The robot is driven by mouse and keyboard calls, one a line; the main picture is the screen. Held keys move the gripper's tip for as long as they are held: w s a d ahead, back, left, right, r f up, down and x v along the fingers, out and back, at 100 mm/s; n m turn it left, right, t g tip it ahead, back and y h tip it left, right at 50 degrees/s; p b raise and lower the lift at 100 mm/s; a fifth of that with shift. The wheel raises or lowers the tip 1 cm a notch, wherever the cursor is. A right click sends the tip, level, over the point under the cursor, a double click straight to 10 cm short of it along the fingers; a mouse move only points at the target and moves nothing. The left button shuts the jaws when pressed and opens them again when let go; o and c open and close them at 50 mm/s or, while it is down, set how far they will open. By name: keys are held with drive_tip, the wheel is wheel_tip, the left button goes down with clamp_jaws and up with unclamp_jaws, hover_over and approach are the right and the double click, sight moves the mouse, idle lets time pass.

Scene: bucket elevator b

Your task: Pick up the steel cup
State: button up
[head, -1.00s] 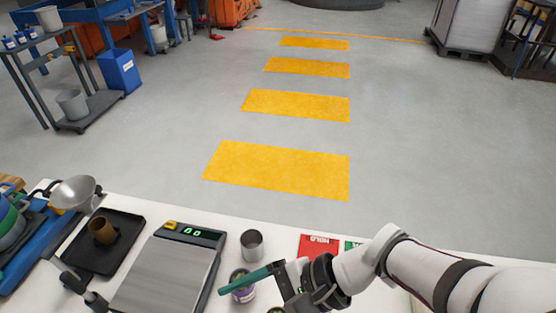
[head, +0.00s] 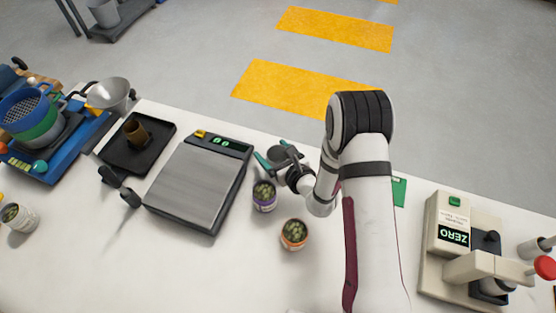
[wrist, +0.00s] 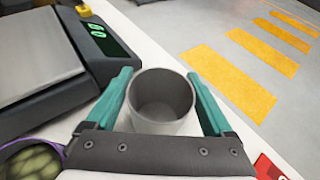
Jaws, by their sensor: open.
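The steel cup (wrist: 160,122) is a plain grey, empty, upright cylinder on the white table. In the wrist view it stands between the two teal fingers of my gripper (wrist: 160,76), one finger on each side. The fingers are open, and I cannot tell whether either touches the wall. In the head view the cup (head: 279,154) shows between the teal fingers of my gripper (head: 275,152), just right of the scale, partly hidden by the gripper.
A scale (head: 196,185) stands close on the left. Two jars with green contents, one purple-banded (head: 264,197) and one orange-banded (head: 294,235), stand nearer. A beige machine reading ZERO (head: 455,240) is at the right. The table's far edge lies just beyond the cup.

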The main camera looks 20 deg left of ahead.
drive_tip(key=c, duration=1.1)
drive_tip(key=shift+r, duration=0.1)
drive_tip(key=shift+c, duration=0.2)
